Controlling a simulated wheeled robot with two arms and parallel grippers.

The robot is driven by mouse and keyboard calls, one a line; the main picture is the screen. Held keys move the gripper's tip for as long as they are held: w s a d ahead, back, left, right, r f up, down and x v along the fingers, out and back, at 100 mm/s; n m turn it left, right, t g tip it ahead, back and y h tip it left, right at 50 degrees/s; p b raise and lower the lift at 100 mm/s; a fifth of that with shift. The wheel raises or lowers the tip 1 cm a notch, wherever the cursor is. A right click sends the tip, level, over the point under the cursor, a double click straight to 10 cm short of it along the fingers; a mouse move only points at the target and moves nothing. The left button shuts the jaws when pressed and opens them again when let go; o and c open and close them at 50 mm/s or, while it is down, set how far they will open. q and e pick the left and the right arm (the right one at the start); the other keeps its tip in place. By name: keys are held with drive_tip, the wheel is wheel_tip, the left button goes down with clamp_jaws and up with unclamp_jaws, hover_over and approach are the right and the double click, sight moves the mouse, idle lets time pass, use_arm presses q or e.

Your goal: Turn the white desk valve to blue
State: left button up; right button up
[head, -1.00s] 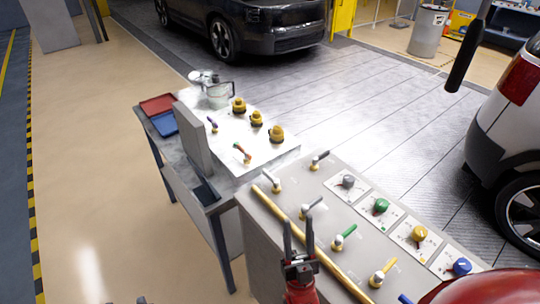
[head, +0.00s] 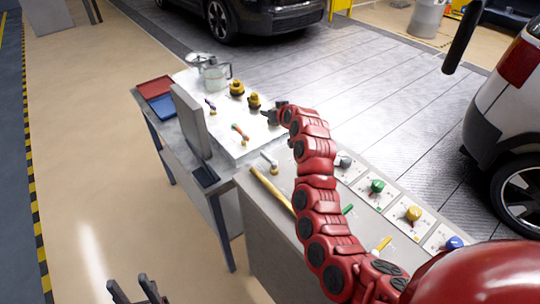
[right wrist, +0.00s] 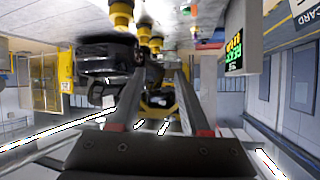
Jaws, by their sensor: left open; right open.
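A small valve with a pale handle (head: 269,161) stands at the far end of the grey desk (head: 250,215); I cannot tell for sure that it is the white desk valve. A grey knob (head: 343,161) sits on a white panel, partly behind my right arm. My right gripper (head: 268,117) is open over the white table, close to the yellow valves (head: 254,101). In the right wrist view nothing shows between its fingers (right wrist: 156,95), and yellow valves (right wrist: 122,14) appear at the top. My left gripper (head: 134,288) is open and empty over the floor, bottom left.
Green (head: 377,186), yellow (head: 413,213) and blue (head: 454,243) knobs line the desk. My right arm hides several desk valves.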

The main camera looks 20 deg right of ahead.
drive_tip(key=s+r+n+g, duration=0.2)
drive_tip(key=s+n+g, duration=0.2)
drive_tip(key=s+g, duration=0.6)
drive_tip(key=t+b, duration=0.2)
drive_tip(key=b, duration=0.2)
approach(269, 157)
drive_tip(key=shift+d+f+y, duration=0.15)
drive_tip(key=shift+f+y, duration=0.1)
drive_tip(key=shift+y, duration=0.05)
drive_tip(key=shift+w+f+p, duration=0.35)
drive_tip(key=shift+f+p, duration=0.25)
drive_tip(key=shift+p, duration=0.4)
drive_tip(key=p+x, duration=0.1)
drive_tip(key=x, duration=0.4)
drive_tip(key=shift+w+f+p, duration=0.1)
drive_tip(key=shift+p, duration=0.2)
drive_tip(key=shift+x, duration=0.75)
clamp_jaws()
